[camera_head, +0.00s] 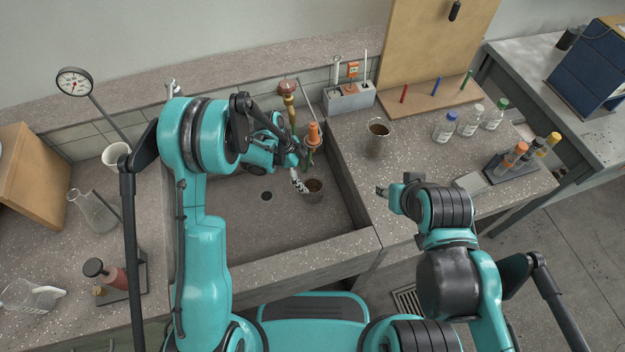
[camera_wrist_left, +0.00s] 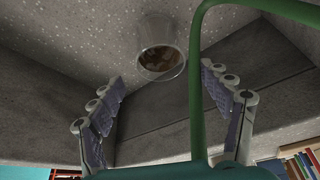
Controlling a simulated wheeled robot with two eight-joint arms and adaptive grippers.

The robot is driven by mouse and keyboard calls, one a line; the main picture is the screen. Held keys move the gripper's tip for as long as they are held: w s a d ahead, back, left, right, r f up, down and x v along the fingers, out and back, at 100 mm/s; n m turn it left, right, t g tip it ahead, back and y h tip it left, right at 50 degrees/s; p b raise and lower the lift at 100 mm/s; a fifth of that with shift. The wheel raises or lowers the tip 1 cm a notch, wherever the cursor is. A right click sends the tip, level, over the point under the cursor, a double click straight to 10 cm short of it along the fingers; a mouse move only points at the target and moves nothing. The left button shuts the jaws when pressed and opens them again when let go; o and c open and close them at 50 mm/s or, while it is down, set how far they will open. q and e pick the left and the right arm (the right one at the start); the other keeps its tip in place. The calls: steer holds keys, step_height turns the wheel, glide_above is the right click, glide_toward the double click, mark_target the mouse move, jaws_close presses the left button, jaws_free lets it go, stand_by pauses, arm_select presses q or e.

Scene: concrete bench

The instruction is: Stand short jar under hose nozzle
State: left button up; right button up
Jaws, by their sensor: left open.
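A green hose (camera_wrist_left: 197,85) crosses in front of the wrist camera. My right gripper (camera_head: 384,191) is over the bench's front edge.
The sink (camera_head: 250,222) has raised walls on its sides. A tube rack (camera_head: 511,166) stands farther right. A flask (camera_head: 95,213) is on the left bench. The sink's front floor is clear.

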arm_select(q)
steer(key=shift+v, duration=1.15)
steer(key=s+a+r+n+t+y, duration=0.1)
steer(key=s+a+r+n+t, duration=0.2)
steer(key=r, duration=0.5)
steer(key=s+a+r+n+y, duration=0.1)
steer(key=s+a+r+n, duration=0.15)
steer(key=r+n, duration=0.4)
steer(key=s+a+r+n+t+y, duration=0.1)
steer(key=s+a+r+n+t, duration=0.1)
steer(key=s+a+r+n, duration=0.2)
steer(key=s+a+r+n+t+y, duration=0.1)
steer(key=s+a+r+n, duration=0.3)
steer(key=s, duration=0.5)
steer(key=shift+s+a+r+n+t+y, duration=0.3)
steer(key=shift+n+t, duration=0.6)
steer(key=shift+n, duration=0.25)
